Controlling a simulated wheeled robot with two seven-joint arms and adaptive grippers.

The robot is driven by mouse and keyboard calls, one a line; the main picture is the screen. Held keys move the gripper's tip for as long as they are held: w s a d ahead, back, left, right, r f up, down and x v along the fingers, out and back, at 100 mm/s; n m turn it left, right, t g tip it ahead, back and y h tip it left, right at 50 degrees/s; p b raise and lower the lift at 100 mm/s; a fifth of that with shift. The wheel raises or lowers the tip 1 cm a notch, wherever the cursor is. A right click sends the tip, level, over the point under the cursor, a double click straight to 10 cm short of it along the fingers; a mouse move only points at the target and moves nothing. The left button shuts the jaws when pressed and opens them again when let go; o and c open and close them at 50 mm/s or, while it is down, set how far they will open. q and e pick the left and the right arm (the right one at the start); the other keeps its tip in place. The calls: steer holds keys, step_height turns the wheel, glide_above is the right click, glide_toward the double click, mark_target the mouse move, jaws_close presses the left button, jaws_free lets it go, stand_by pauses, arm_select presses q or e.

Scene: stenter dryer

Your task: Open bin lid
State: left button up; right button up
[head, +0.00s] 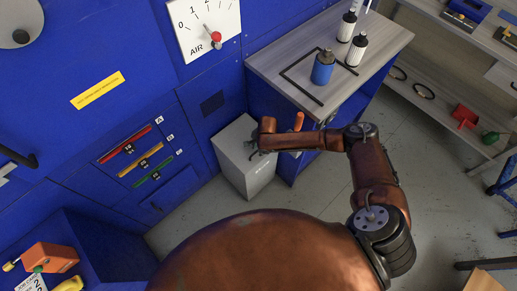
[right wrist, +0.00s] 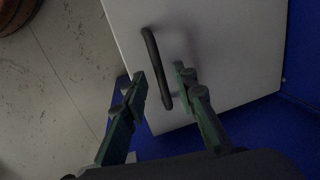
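A light grey bin (head: 246,176) stands on the floor against the blue machine. Its flat lid (head: 234,135) looks closed in the head view. In the right wrist view the lid (right wrist: 220,40) carries a black curved bar handle (right wrist: 154,62). My right gripper (head: 255,150) is at the lid. In the right wrist view its two fingers (right wrist: 160,76) are apart, one on each side of the handle, and do not appear closed on it. In the head view my wrist and gripper partly hide the lid. My left gripper is not in view.
A wooden-topped table (head: 285,50) with a blue container (head: 323,68) and white bottles stands right beside the bin. The blue machine panel (head: 130,110) rises behind it. The grey floor (head: 330,190) is open in front. A blue cabinet (head: 105,245) stands at lower left.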

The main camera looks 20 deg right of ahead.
steer(key=shift+c, duration=0.4)
jaws_close()
